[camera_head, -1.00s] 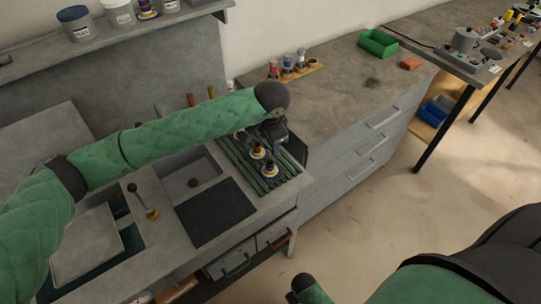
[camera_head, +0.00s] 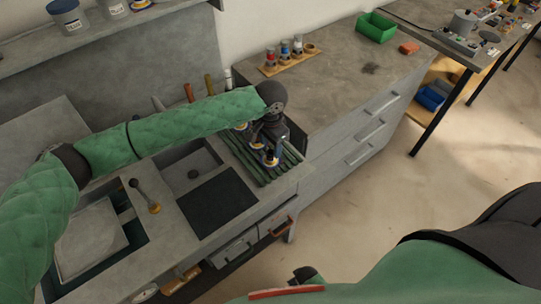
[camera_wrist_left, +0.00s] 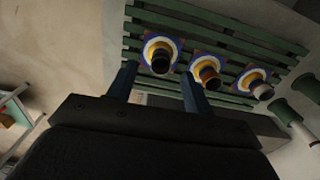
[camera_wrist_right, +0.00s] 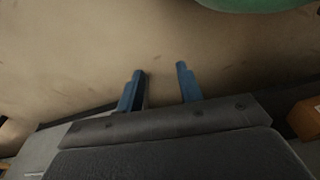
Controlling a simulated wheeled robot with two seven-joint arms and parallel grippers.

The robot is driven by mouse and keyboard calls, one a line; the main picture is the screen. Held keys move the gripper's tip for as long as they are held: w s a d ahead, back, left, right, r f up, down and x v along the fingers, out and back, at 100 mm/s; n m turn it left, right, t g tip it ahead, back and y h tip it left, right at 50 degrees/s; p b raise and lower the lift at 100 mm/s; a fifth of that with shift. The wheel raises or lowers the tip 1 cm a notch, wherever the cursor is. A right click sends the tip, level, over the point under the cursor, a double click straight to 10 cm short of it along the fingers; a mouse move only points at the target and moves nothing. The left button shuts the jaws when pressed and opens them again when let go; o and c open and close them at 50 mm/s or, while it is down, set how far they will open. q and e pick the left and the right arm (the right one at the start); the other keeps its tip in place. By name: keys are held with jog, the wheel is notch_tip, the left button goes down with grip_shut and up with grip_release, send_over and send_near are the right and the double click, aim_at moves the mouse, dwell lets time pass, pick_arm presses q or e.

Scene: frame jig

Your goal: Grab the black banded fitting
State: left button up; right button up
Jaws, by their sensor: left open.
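Three fittings stand in a row on a green slatted rack (camera_wrist_left: 232,40), each on a blue, white and yellow base. The one with a black band (camera_wrist_left: 160,62) is at the left of the row in the left wrist view. The middle one has an orange-brown band (camera_wrist_left: 208,76); the right one is pale-banded (camera_wrist_left: 260,88). My left gripper (camera_wrist_left: 157,84) is open and empty, its fingers apart on either side of the line to the black banded fitting. In the head view my left gripper (camera_head: 272,146) hangs over the rack and partly hides the fittings. My right gripper (camera_wrist_right: 160,76) is open and empty, away over the floor.
A sink (camera_head: 190,170) and a dark mat (camera_head: 216,207) lie left of the rack. A grey drawer cabinet (camera_head: 350,135) stands close on its right, carrying a wooden holder (camera_head: 290,60) and a green bin (camera_head: 377,27). Handled tools stand behind the rack.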

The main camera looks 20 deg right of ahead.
aim_at(270, 152)
pick_arm(q)
notch_tip(270, 152, down, 3)
jog(key=shift+w+f+p, duration=0.1)
jog(key=shift+p, duration=0.8)
jog(key=shift+f, duration=0.65)
pick_arm(e)
jog(key=shift+s+d+f, duration=0.35)
jog(key=shift+f, duration=0.4)
jog(key=shift+s+d+f, duration=0.3)
jog(key=shift+s+f, duration=0.05)
jog(key=shift+f, duration=0.4)
jog(key=shift+s+d+f, duration=0.35)
jog(key=shift+f, duration=0.4)
pick_arm(q)
jog(key=c, duration=1)
grip_shut()
pick_arm(e)
jog(key=shift+d, duration=0.1)
pick_arm(q)
jog(key=shift+r, duration=0.1)
